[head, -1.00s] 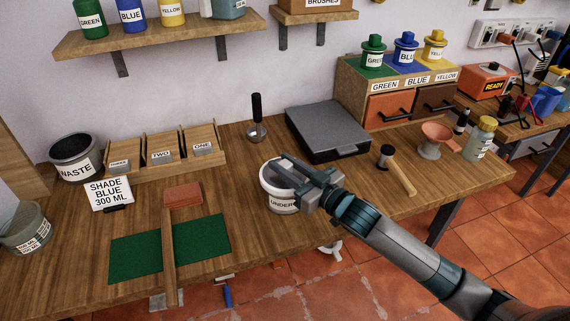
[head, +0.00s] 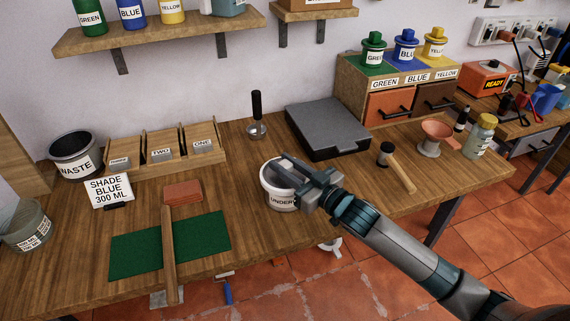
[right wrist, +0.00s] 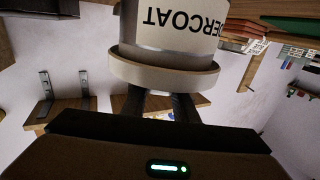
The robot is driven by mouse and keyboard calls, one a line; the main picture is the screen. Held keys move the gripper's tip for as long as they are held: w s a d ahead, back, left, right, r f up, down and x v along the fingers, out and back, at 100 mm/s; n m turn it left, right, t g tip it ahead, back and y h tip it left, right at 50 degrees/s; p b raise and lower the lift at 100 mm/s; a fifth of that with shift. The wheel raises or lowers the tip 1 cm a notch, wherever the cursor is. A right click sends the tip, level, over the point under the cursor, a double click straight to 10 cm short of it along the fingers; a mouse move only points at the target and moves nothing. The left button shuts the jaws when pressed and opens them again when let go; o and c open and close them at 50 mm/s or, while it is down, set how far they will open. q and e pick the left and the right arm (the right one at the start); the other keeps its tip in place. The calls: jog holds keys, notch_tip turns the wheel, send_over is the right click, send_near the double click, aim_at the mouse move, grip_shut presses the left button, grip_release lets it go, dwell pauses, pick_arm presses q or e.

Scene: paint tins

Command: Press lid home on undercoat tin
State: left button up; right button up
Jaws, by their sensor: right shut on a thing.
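The undercoat tin (head: 281,202) stands upright on the bench, a white tin with its label partly covered by my gripper. In the right wrist view the undercoat tin (right wrist: 175,38) appears upside down, with a wide pale band (right wrist: 163,72) around its top. My right gripper (head: 290,177) is over the tin's top. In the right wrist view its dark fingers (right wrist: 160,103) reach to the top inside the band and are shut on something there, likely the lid. The lid's seating is hidden by the fingers and band. My left gripper is not in view.
A mallet (head: 397,167) lies to the right and a flat grey case (head: 326,130) stands behind. A green mat (head: 205,246) with a wooden-handled tool (head: 169,255) is at left. A funnel (head: 436,137) stands farther right. The bench around the tin is clear.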

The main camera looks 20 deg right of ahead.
jog(key=shift+f, duration=0.15)
jog(key=o, duration=1)
jog(key=shift+c, duration=0.2)
jog(key=shift+v, duration=0.85)
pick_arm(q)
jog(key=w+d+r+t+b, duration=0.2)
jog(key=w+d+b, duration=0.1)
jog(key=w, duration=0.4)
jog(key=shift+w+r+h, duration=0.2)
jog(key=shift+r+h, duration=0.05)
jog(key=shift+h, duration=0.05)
pick_arm(e)
jog(key=v, duration=1.5)
jog(key=shift+s+d, duration=0.25)
